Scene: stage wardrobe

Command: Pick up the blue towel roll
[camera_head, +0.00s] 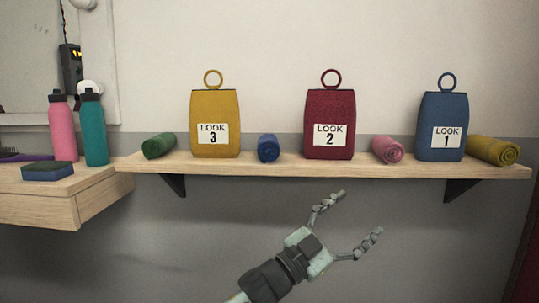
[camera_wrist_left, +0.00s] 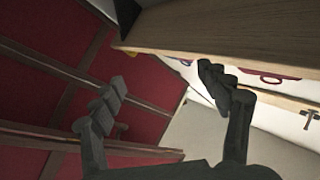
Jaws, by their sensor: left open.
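The blue towel roll (camera_head: 268,148) lies on the wooden wall shelf (camera_head: 290,166), between the yellow bag marked LOOK 3 (camera_head: 215,115) and the dark red bag marked LOOK 2 (camera_head: 329,120). My left gripper (camera_head: 357,218) is open and empty, below the shelf's front edge and to the right of the blue roll, apart from it. In the left wrist view, its two fingers (camera_wrist_left: 160,95) are spread with nothing between them, and the blue roll does not show there. My right gripper is in neither view.
A green roll (camera_head: 158,146), a pink roll (camera_head: 388,150), a yellow roll (camera_head: 492,151) and a blue bag marked LOOK 1 (camera_head: 442,125) share the shelf. A lower wooden counter (camera_head: 60,197) at left holds a pink bottle (camera_head: 62,130), a teal bottle (camera_head: 94,132) and a sponge (camera_head: 47,171).

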